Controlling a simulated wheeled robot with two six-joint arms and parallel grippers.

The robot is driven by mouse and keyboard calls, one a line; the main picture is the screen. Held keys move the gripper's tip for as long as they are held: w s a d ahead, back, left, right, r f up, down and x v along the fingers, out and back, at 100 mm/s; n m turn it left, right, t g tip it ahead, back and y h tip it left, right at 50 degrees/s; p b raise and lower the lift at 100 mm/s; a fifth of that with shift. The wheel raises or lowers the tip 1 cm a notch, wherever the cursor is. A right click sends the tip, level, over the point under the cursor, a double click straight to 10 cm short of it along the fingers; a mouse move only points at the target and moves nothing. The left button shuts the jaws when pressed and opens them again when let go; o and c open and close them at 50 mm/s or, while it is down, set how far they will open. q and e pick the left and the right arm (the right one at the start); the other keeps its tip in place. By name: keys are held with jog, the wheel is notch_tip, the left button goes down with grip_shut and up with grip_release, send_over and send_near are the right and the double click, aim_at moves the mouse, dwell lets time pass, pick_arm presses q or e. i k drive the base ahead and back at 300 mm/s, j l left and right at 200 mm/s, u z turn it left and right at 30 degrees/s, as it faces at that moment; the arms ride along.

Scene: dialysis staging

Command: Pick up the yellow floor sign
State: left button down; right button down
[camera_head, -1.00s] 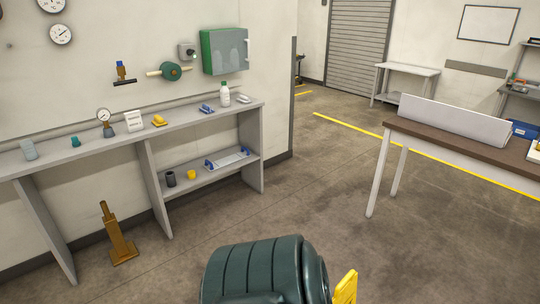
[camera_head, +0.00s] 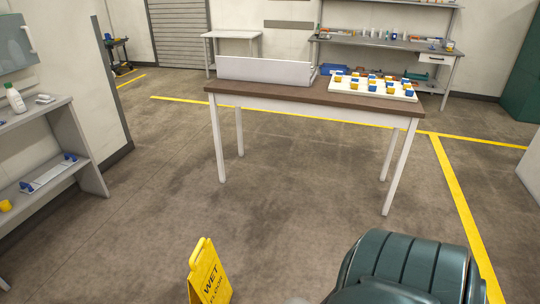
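The yellow floor sign (camera_head: 209,276) stands upright on the concrete floor at the bottom of the head view, left of centre. It is a folded A-shape with dark lettering that reads "WET FLOOR", and its lower part is cut off by the picture edge. Neither of my grippers shows in the head view. The sign stands apart from everything else, with bare floor around its visible sides.
A dark green ribbed object (camera_head: 408,265) stands on the floor right of the sign. A brown-topped table (camera_head: 290,93) with white legs stands beyond, bearing a tray of blue and yellow pieces (camera_head: 372,86). Grey shelving (camera_head: 85,150) is at left. The floor between is clear.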

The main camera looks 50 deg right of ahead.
aim_at(208, 282)
jog(key=l+z, duration=0.1)
jog(key=z, duration=0.9)
jog(key=k+l, duration=0.05)
